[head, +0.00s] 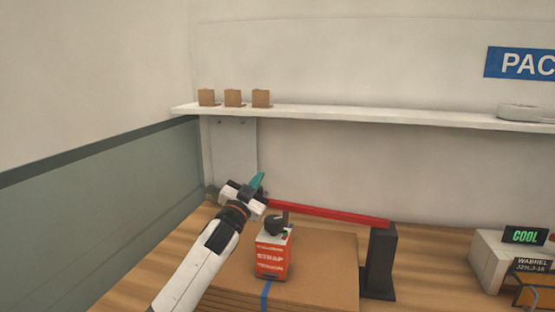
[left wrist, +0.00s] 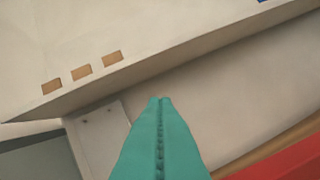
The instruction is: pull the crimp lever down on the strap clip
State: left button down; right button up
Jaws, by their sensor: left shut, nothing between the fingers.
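A long red bar, which looks like the crimp lever (head: 330,213), runs from near my left gripper to a dark upright post (head: 381,262) on the right. Its left end lies close to my gripper; I cannot tell whether they touch. Part of a red surface (left wrist: 285,163) shows at the lower right in the left wrist view. My left gripper (head: 259,179) has teal fingers, shut and empty, pointing up; they also fill the lower middle of the left wrist view (left wrist: 161,135). A strap clip is not clearly distinguishable. My right gripper is not in view.
A red and white box marked STRAP TENSION (head: 272,259), with a black knob (head: 276,224), stands on flat cardboard (head: 325,265) with a blue strap (head: 266,296). A white shelf (head: 380,117) holds small brown boxes (head: 233,98). A COOL display (head: 524,236) stands at right.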

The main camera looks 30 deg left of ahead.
pick_arm(q)
jog(key=d+r+b+v, duration=0.1)
jog(key=v, duration=0.8)
jog(key=shift+s+b, duration=0.4)
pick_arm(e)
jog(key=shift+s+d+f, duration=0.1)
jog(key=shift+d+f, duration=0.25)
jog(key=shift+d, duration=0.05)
pick_arm(q)
jog(key=shift+d+f, duration=0.2)
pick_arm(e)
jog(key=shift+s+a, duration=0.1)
